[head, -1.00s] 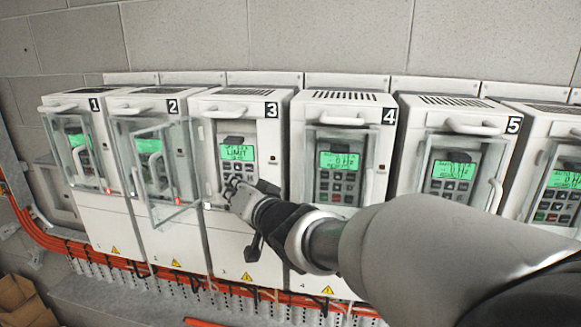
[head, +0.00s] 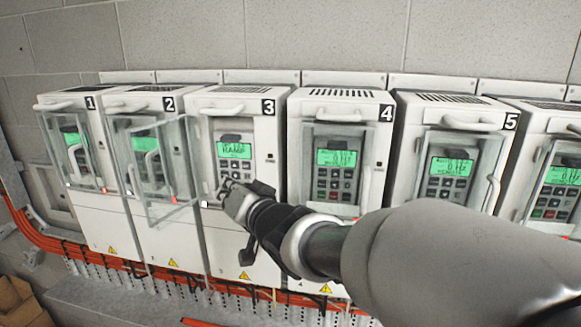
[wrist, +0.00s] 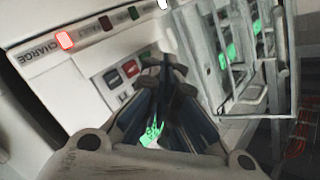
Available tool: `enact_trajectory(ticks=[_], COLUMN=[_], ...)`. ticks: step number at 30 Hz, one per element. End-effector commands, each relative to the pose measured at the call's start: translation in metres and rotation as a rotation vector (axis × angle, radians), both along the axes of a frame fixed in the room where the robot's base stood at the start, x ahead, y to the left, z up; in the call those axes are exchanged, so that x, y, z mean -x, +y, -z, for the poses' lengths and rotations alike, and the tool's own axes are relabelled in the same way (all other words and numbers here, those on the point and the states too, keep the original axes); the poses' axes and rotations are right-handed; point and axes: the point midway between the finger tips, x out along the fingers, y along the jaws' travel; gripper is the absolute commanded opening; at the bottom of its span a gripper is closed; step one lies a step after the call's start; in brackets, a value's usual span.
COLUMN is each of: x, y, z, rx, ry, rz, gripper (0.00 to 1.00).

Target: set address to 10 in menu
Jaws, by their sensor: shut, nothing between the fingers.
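Drive 3 (head: 232,110) is a white cabinet in the middle left of the head view. Its keypad has a lit green display (head: 235,150) with dark text too small to read surely. No cover lies over this keypad. My gripper (head: 229,188) is shut and empty, at the lower part of the keypad, and hides many of its keys.
A clear door (head: 160,205) stands swung out left of drive 3, in front of drive 2 (head: 130,100). Drive 4 (head: 340,105) and drive 5 (head: 455,108) stand to the right behind clear doors. A red lamp (wrist: 65,40) glows near the word CHARGE. Orange cables (head: 50,240) run below.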

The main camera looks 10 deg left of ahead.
Motion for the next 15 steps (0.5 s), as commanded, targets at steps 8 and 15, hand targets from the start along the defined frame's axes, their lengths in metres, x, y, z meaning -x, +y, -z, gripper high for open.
enact_trajectory(ticks=[8, 15], x=[-0.0009, -0.0048], y=[0.0001, -0.0002], z=[-0.0001, -0.0011], rx=[0.000, 0.000], ry=[0.000, 0.000], rz=[0.000, 0.001], gripper=[0.00, 0.00])
